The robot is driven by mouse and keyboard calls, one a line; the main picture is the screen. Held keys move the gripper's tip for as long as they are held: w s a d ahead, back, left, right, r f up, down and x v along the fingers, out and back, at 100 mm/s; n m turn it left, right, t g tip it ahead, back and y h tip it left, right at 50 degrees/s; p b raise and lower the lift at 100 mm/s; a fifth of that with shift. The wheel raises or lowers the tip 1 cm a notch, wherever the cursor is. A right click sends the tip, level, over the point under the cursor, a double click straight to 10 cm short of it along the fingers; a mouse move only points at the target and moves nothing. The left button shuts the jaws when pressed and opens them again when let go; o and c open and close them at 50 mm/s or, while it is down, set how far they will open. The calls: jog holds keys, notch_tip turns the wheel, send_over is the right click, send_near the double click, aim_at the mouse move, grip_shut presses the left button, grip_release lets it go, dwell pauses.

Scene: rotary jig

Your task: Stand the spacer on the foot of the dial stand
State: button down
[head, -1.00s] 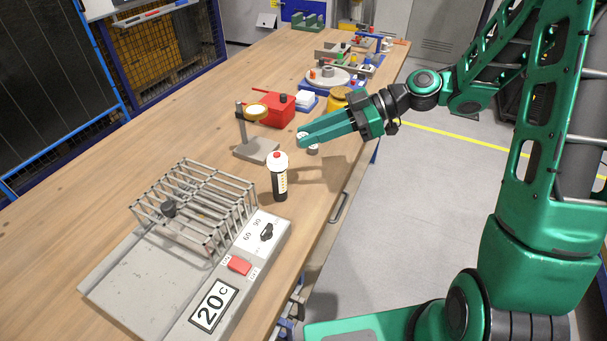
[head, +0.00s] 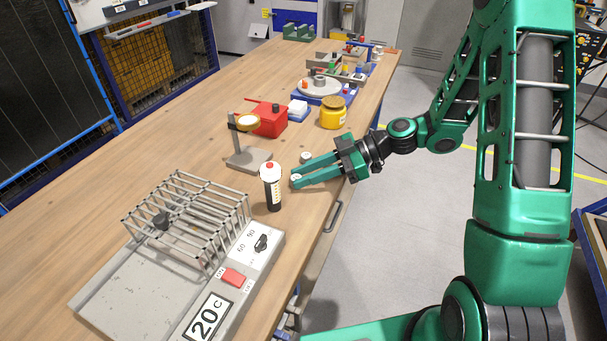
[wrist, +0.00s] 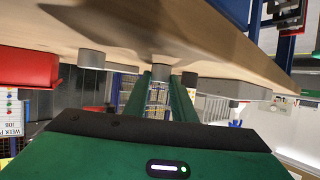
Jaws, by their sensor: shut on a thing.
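The visible foot is bare. My gripper (head: 297,179) is to the right of and nearer than the foot, low over the table. Its green fingers are shut on the spacer (head: 296,177), a small pale grey cylinder mostly hidden by them. In the wrist view, a grey cylinder (wrist: 160,72) shows between the finger ends. Another small grey cylinder (head: 306,156) stands on the table just behind the fingers.
A black-and-white bottle with a red top (head: 271,188) stands left of my fingertips. A grey heater unit with a wire rack (head: 190,215) is in front left. A red box (head: 268,121) and yellow jar (head: 333,113) stand behind. The table's right edge runs below my gripper.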

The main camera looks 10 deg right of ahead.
jog(key=shift+f, duration=0.1)
jog(key=c, duration=1.5)
grip_release()
jog(key=v, duration=1.2)
